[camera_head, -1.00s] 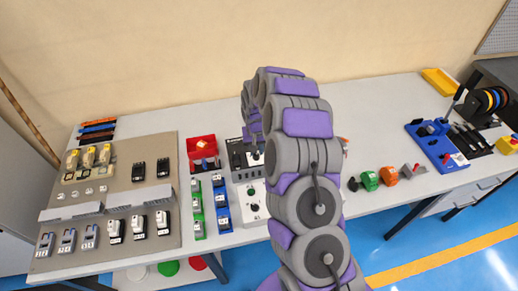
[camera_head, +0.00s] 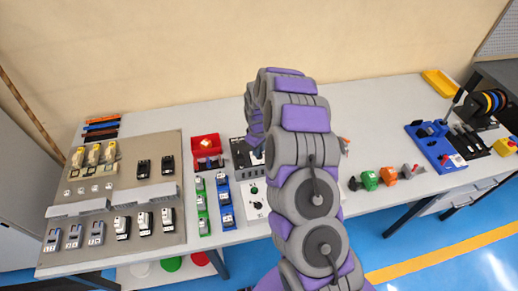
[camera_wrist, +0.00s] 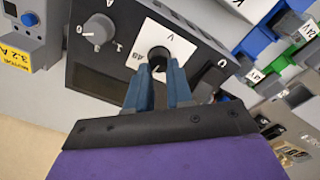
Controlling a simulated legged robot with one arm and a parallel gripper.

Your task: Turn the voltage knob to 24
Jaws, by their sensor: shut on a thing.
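The voltage knob (camera_wrist: 159,57) is a dark round knob on a white label marked V, seen in the wrist view on a dark power supply box (camera_wrist: 120,40). My gripper (camera_wrist: 166,70) has its two blue-grey fingers on either side of the knob and is shut on it. A "48" mark shows on the label left of the knob. The knob's pointer is hidden or too small to read.
A grey knob (camera_wrist: 100,25) marked A sits beside the voltage knob on the same box. A grey device with a yellow label (camera_wrist: 18,57) stands close at the left. Blue and green terminal blocks (camera_wrist: 258,40) lie at the right. The table's back right (camera_head: 370,115) is clear.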

